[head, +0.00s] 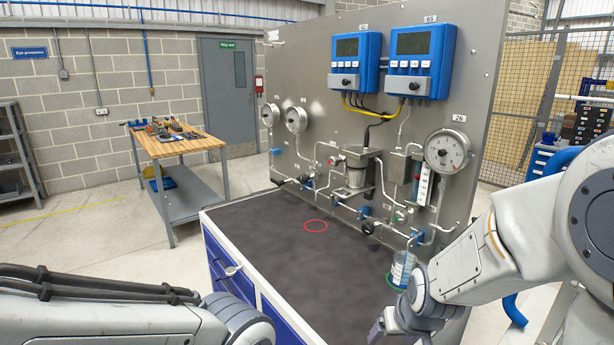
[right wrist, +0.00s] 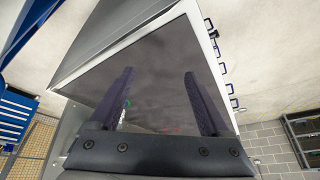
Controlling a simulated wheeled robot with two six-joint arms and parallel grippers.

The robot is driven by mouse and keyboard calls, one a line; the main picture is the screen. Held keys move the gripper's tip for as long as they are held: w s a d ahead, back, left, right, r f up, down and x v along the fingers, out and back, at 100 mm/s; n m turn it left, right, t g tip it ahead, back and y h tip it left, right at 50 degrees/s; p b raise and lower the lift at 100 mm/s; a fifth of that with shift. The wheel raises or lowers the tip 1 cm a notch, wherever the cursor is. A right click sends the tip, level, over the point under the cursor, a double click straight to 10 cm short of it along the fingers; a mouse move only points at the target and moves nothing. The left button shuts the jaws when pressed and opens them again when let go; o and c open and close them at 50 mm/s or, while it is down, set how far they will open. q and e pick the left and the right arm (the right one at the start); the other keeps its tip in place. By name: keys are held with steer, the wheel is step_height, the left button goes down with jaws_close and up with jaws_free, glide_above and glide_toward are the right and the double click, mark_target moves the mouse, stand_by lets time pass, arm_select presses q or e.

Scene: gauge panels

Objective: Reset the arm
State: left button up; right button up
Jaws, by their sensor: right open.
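My right arm comes in from the right in the head view, and my right gripper (head: 384,328) hangs low near the bottom edge, over the front right of the bench. In the right wrist view my right gripper (right wrist: 158,74) has its two dark fingers wide apart with nothing between the tips. My left arm (head: 130,318) lies along the bottom left of the head view; its gripper is out of the picture. A clear container with a blue-and-white label (head: 402,266) stands on the bench at a green ring, close behind my right gripper and apart from it.
The dark bench top (head: 290,265) is mostly bare, with a red ring (head: 316,226) marked on it. Behind it stands a grey panel (head: 310,95) with gauges, pipes, valves and two blue controllers (head: 421,60). A wooden workbench (head: 178,146) with tools stands further left.

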steer(key=s+d+f+g, duration=0.1)
steer(key=s+d+g, duration=0.1)
steer(key=s, duration=0.6)
steer(key=s+a+r+n+g, duration=0.1)
steer(key=s+a+r+n, duration=0.1)
steer(key=s+a, duration=0.5)
steer(key=s+a+r+n+g, duration=0.2)
steer(key=s+a+r+n, duration=0.1)
steer(key=s+a+n, duration=0.2)
steer(key=shift+s+a+r, duration=0.25)
steer(key=shift+s+a, duration=0.6)
steer(key=shift+a, duration=0.15)
stand_by(2.1)
